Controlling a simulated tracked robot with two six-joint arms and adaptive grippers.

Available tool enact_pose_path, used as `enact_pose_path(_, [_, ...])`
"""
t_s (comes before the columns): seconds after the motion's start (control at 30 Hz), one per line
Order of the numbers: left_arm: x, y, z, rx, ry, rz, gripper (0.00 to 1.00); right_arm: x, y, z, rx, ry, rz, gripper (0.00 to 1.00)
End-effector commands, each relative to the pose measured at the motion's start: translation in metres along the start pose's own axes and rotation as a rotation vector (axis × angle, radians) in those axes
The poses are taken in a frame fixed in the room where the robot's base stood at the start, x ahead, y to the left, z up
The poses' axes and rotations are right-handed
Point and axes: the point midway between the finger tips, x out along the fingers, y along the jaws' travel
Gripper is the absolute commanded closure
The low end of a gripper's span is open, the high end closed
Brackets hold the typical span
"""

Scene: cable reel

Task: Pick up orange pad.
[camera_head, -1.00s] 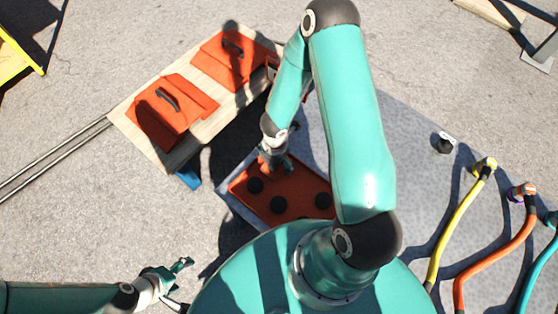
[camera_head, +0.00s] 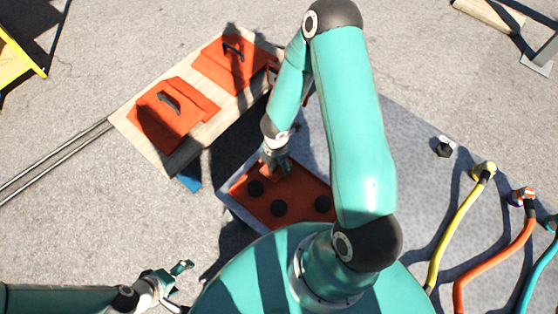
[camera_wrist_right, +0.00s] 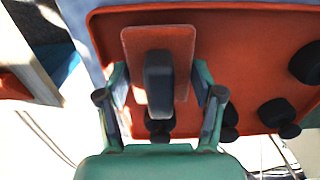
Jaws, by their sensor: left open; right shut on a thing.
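A small orange pad (camera_wrist_right: 184,50) with a dark grey block (camera_wrist_right: 158,80) on it shows between the fingers of my right gripper (camera_wrist_right: 160,72) in the right wrist view. My right gripper (camera_head: 273,164) is shut on this pad, over the far left part of the orange tray (camera_head: 297,193) in the head view. I cannot tell whether the pad touches the tray. My left gripper (camera_head: 181,285) is open and empty at the lower left, over bare ground.
Two orange panels with black handles (camera_head: 160,122) (camera_head: 222,66) lie on a wooden board (camera_head: 188,148). Black knobs (camera_head: 278,208) stand on the tray. Yellow, orange and teal hoses (camera_head: 455,220) lie at right. A yellow frame (camera_head: 14,60) is at upper left.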

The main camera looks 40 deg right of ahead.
Motion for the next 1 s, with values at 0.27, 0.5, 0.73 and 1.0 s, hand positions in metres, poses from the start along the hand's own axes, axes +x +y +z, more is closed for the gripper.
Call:
enact_pose_path(0.27, [-0.027,0.01,0.0,0.0,0.0,0.0,0.23,-0.054,0.001,0.0,0.001,-0.001,0.004,0.69])
enact_pose_path(0.5, [-0.062,0.022,0.0,0.0,0.0,0.0,0.23,-0.124,0.001,0.0,0.001,-0.001,0.005,0.69])
enact_pose_path(0.73, [-0.084,0.03,0.001,0.0,0.0,0.0,0.23,-0.171,0.001,0.0,0.0,0.0,0.004,0.69])
enact_pose_path(1.0, [-0.091,0.033,0.001,0.0,0.0,0.0,0.23,-0.19,0.0,0.0,-0.001,0.0,0.001,0.69])
